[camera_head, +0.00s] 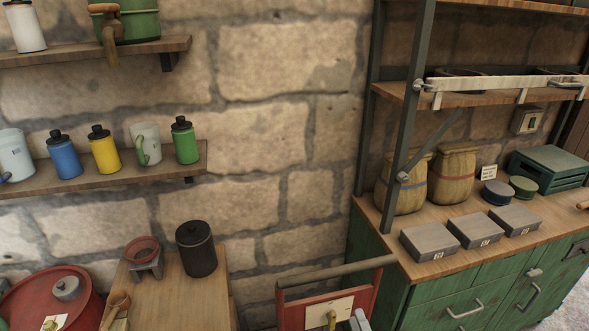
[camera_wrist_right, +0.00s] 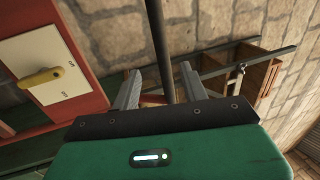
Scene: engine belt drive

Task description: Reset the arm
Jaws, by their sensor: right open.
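My right gripper (camera_wrist_right: 160,88) is open, its two grey fingers apart with nothing held between them. A dark rod (camera_wrist_right: 157,40) runs into the gap between the fingers in the right wrist view; I cannot tell whether it touches them. In the head view, grey finger parts of the right gripper (camera_head: 360,321) show at the bottom edge, beside a red frame (camera_head: 372,297) with a grey top bar (camera_head: 335,271). A pale panel (camera_wrist_right: 39,67) with a yellow lever (camera_wrist_right: 41,77) is on the red frame, left of the gripper. My left gripper is not in view.
A green cabinet (camera_head: 475,290) with a wooden top stands right, holding two sacks (camera_head: 452,178), grey boxes and a green crate (camera_head: 549,168). A wooden table (camera_head: 178,303) with a black canister (camera_head: 196,250) and a red drum (camera_head: 50,297) are left. Wall shelves (camera_head: 110,176) hold mugs and bottles.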

